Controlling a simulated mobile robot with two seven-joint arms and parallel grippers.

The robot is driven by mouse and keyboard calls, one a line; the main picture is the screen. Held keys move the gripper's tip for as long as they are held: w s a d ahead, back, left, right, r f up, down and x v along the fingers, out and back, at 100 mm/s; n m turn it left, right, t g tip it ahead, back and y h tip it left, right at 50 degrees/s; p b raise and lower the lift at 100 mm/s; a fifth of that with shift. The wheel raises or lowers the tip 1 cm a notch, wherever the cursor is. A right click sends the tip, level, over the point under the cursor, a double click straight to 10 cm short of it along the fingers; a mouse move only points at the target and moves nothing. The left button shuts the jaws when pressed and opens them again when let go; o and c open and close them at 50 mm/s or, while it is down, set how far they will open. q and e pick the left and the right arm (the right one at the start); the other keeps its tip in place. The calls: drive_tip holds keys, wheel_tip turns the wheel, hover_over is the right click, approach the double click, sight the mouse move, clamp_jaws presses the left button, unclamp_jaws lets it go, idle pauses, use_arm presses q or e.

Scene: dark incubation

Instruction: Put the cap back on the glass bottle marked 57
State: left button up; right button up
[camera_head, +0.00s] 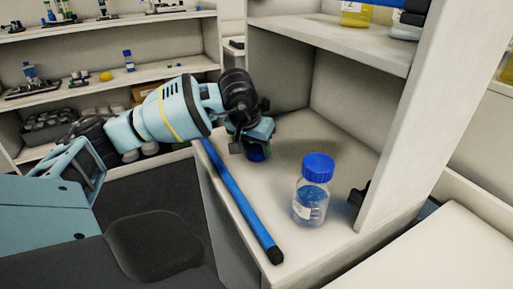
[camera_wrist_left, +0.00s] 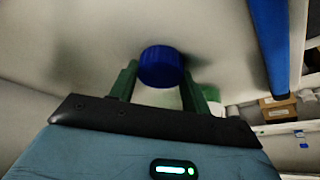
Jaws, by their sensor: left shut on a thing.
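A clear glass bottle (camera_head: 309,203) stands upright on the white shelf surface, with blue contents and a white label whose marking I cannot read. A blue cap (camera_head: 318,168) sits on its top. My left gripper (camera_head: 256,144) is behind and to the left of this bottle, apart from it. It is shut on a blue cap (camera_wrist_left: 161,66), seen between its two green fingers in the left wrist view (camera_wrist_left: 158,88). In the head view only a dark blue bit of the held cap (camera_head: 257,153) shows under the gripper. My right gripper is not in view.
A long blue bar with dark ends (camera_head: 240,200) lies along the shelf's left edge. An upright white panel (camera_head: 405,130) stands right of the bottle, with a black object (camera_head: 359,195) at its foot. An upper shelf (camera_head: 345,42) overhangs. The surface behind the bottle is clear.

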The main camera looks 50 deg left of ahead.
sight(256, 149)
use_arm(q)
drive_tip(key=shift+r, duration=0.1)
drive_tip(key=shift+r, duration=0.65)
wheel_tip(256, 149, up, 2)
drive_tip(key=shift+r, duration=0.15)
drive_tip(key=s+a+r+b, duration=0.1)
drive_tip(key=s+a+b, duration=0.2)
drive_tip(key=s, duration=1.2)
drive_tip(key=shift+s+b, duration=0.35)
drive_tip(key=shift+b, duration=0.1)
